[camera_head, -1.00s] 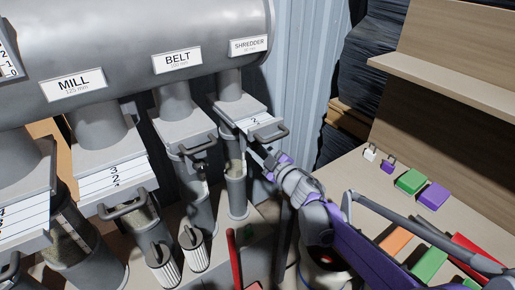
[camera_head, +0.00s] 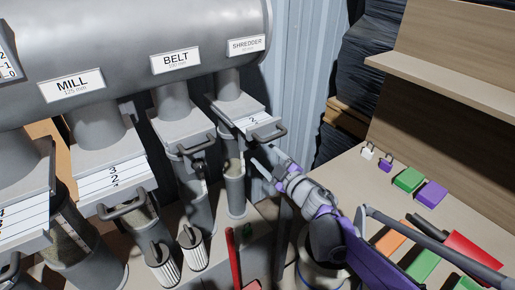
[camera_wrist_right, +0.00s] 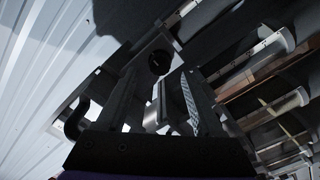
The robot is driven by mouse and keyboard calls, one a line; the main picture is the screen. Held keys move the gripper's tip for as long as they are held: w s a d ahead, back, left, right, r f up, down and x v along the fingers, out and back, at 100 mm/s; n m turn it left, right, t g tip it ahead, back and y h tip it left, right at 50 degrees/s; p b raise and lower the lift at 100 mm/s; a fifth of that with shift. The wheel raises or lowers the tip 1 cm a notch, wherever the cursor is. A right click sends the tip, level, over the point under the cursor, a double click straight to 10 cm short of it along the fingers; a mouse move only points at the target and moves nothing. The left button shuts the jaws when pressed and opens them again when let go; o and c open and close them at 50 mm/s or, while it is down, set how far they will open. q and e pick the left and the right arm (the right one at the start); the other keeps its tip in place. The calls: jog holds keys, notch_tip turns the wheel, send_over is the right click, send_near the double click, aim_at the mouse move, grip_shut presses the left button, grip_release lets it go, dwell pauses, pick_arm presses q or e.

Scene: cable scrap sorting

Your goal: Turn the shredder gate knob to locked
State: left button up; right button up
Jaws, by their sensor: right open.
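The shredder gate (camera_head: 240,108) is a grey housing with a numbered white strip and a dark bar handle (camera_head: 268,132), below the SHREDDER label (camera_head: 246,45). My right gripper (camera_head: 258,166) is open and empty, just below and in front of this gate, beside its clear tube. In the right wrist view, the two fingers of my right gripper (camera_wrist_right: 160,92) stand apart. A dark round part (camera_wrist_right: 160,62), which may be the gate knob, sits on a grey plate beyond the gap between them. Its setting cannot be read. My left gripper is out of view.
The belt gate (camera_head: 186,136) and mill gate (camera_head: 112,180), with bar handles, stand to the left. A red upright bar (camera_head: 231,258) stands below the gripper. Padlocks and coloured blocks, including a green block (camera_head: 409,180), lie on the bench (camera_head: 350,190) at right.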

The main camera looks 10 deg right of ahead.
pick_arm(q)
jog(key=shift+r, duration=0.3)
pick_arm(e)
jog(key=v, duration=0.6)
jog(key=shift+s, duration=0.1)
jog(key=s+d+f+m+g+h, duration=0.25)
jog(key=s+d+m+h, duration=0.35)
jog(key=s+m+h, duration=0.3)
jog(key=s+a+f+m+g+y, duration=0.1)
jog(key=s+a+f+m+g, duration=0.1)
jog(key=s+a+f+g, duration=0.45)
jog(key=s+a+f+m+g+y, duration=0.1)
jog(key=s+f+m+g, duration=0.15)
jog(key=s+f, duration=0.8)
pick_arm(q)
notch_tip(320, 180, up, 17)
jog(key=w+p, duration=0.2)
jog(key=p, duration=1.4)
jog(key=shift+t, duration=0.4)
pick_arm(e)
notch_tip(320, 180, up, 19)
jog(key=s, duration=0.1)
jog(key=shift+a+n+y, duration=0.3)
jog(key=shift+n+y, duration=0.05)
jog(key=shift+y, duration=0.05)
